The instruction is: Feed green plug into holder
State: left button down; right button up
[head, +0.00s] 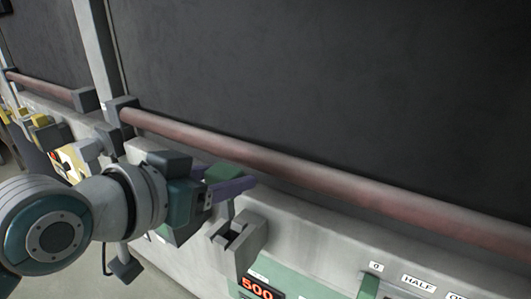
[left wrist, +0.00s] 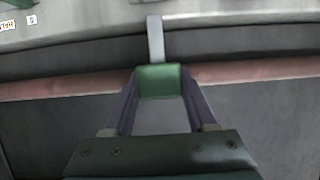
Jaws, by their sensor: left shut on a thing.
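My left gripper (head: 240,187) has purple fingers shut on the green plug (head: 222,172). In the left wrist view the plug's green block (left wrist: 160,80) sits between the two fingertips (left wrist: 158,98). A narrow grey strip (left wrist: 155,38) runs from the block toward the panel. In the head view a short grey piece (head: 231,208) shows below the fingers, just above the holder. The holder (head: 240,243) is a grey, slotted bracket on the machine's front, below the gripper. I cannot tell whether the grey piece touches the holder or is in its slot. My right gripper is not in view.
A reddish horizontal bar (head: 330,180) runs along the dark panel (head: 330,80) just behind the gripper. A red 500 display (head: 258,288) and a green panel with labels such as HALF (head: 418,283) lie below right. Yellow and grey fittings (head: 42,128) stand at the far left.

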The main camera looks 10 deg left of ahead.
aim_at(225, 218)
pick_arm(q)
jog(key=shift+f+b, duration=1.05)
jog(key=shift+f, duration=0.2)
jog(key=shift+f+b, duration=1.75)
jog(key=shift+f, duration=0.65)
jog(key=shift+c, duration=0.6)
grip_release()
jog(key=shift+s, duration=0.1)
jog(key=p+v, duration=0.1)
jog(key=v, duration=0.8)
jog(key=shift+s+r, duration=0.25)
jog(key=shift+a+p, duration=0.1)
jog(key=shift+p, duration=0.2)
